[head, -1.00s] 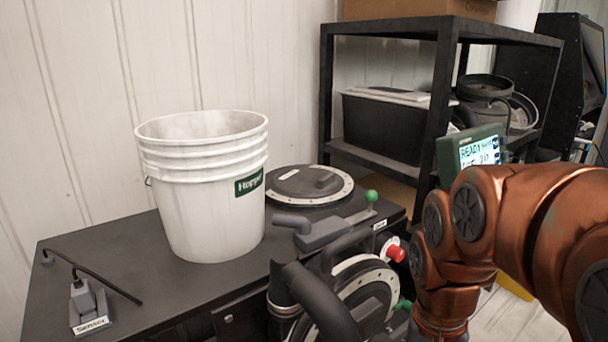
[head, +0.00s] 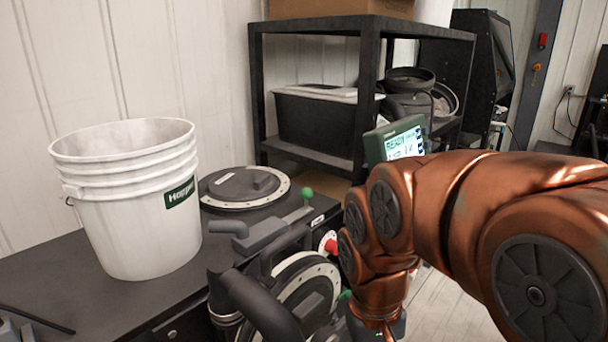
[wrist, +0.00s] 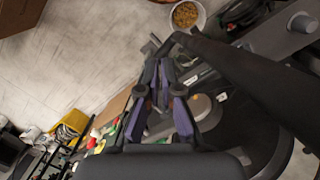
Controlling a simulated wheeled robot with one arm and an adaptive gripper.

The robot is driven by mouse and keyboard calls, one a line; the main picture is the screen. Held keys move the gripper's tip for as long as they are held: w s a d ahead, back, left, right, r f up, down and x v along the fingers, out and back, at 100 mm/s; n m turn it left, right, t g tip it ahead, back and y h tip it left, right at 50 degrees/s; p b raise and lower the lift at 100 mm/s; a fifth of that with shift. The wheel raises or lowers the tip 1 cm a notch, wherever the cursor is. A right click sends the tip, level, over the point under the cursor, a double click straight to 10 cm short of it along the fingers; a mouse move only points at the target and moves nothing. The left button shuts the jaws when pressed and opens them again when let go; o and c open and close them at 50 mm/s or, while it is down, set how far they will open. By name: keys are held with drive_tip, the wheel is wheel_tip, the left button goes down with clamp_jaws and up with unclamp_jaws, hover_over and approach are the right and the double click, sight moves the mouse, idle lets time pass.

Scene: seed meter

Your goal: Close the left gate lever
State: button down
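The dark seed meter (head: 262,232) stands on the bench. A lever with a green ball knob (head: 306,192) rises at its back right, and a second green knob (head: 345,295) shows lower, partly hidden by my arm. I cannot tell which is the left gate lever. My gripper (wrist: 162,68) shows in the wrist view with its two fingers drawn together and nothing visible between them. It points over dark machine parts.
A white hopper bucket (head: 130,200) stands on the bench (head: 60,285) at left. A red knob (head: 330,245) is close to my arm. A small display (head: 398,140) and a black shelf (head: 368,90) stand behind. In the wrist view, a bowl of grain (wrist: 186,15) sits at the top.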

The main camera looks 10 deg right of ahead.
drive_tip(key=w+r+m+t+h+p, duration=0.1)
drive_tip(key=w+r+m+p, duration=0.15)
drive_tip(key=w+r, duration=0.75)
drive_tip(key=w+r+m+t+p, duration=0.25)
drive_tip(key=w+r, duration=0.45)
drive_tip(key=w, duration=0.8)
drive_tip(key=w+r+m+h+p, duration=0.1)
drive_tip(key=w+r+m+p, duration=0.15)
drive_tip(key=w+r, duration=0.75)
drive_tip(key=shift+w+d+r+b+x, duration=0.2)
drive_tip(key=shift+b+x, duration=0.45)
drive_tip(key=shift+x, duration=1.45)
drive_tip(key=shift+w+a+f+b+x, duration=0.2)
drive_tip(key=shift+b+x, duration=0.45)
drive_tip(key=shift+x, duration=1.45)
drive_tip(key=shift+w+d+r+b+x, duration=0.25)
drive_tip(key=shift+b+x, duration=0.4)
drive_tip(key=shift+x, duration=1.45)
drive_tip(key=shift+s+a+f+p, duration=0.2)
drive_tip(key=shift+s+a+p, duration=0.25)
drive_tip(key=shift+s+a, duration=0.25)
drive_tip(key=shift+s+a+f+p, duration=0.15)
drive_tip(key=shift+s+a+p, duration=0.25)
drive_tip(key=shift+s+a, duration=0.2)
drive_tip(key=shift+a, duration=0.1)
drive_tip(key=shift+f, duration=0.1)
